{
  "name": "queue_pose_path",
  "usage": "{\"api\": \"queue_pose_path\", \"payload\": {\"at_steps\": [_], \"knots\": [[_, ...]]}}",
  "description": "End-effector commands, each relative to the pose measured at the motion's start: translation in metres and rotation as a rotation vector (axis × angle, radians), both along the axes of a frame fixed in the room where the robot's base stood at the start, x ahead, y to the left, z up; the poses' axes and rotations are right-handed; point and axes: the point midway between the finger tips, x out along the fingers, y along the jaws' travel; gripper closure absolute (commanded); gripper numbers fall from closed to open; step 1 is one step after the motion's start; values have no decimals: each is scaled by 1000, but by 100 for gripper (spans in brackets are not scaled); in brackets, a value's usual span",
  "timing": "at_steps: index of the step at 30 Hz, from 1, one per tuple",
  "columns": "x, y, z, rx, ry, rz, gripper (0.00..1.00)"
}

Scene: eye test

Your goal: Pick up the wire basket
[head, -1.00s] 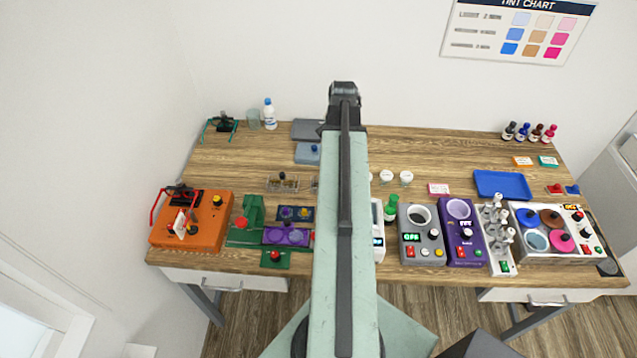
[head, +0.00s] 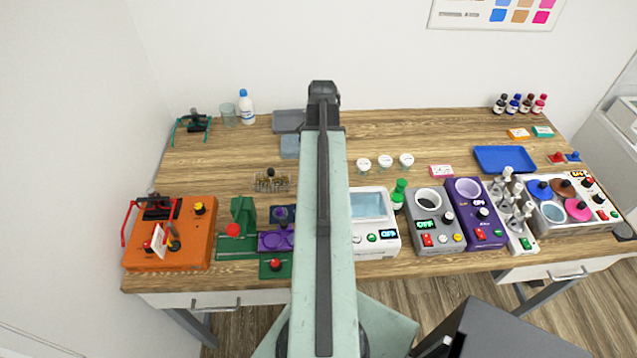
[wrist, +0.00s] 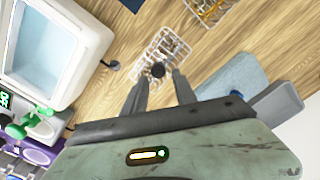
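In the wrist view, an empty-looking wire basket (wrist: 168,45) of pale thin wire, with a dark round knob (wrist: 158,70), lies on the wooden table below my gripper (wrist: 159,78). The two fingers are apart, one on each side of the knob in the picture. I cannot tell whether they touch anything. A second wire basket (wrist: 208,8), holding brass-coloured parts, is cut off by the top edge. This filled basket also shows in the head view (head: 262,187), with a dark knob. My arm hides the empty basket and my gripper in the head view.
A white bath (head: 388,240) with bluish water stands right of my arm, near the front edge. A blue-grey block (head: 290,147) lies behind the baskets. Green and purple fixtures (head: 270,241) stand in front. Bare wood lies left of the filled basket.

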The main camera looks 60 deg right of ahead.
Motion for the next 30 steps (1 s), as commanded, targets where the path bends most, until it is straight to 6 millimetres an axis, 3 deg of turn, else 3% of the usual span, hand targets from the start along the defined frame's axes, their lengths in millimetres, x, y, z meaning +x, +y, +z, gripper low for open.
{"api": "queue_pose_path", "payload": {"at_steps": [1,5,8,15,23,27,30], "knots": [[0,0,-11,0,0,1,66],[1,1,-10,0,0,1,66],[0,2,-20,0,0,2,66],[0,6,-60,0,0,2,66],[0,6,-60,0,0,3,66],[1,6,-59,0,0,3,100],[1,6,-59,0,0,4,100]]}}
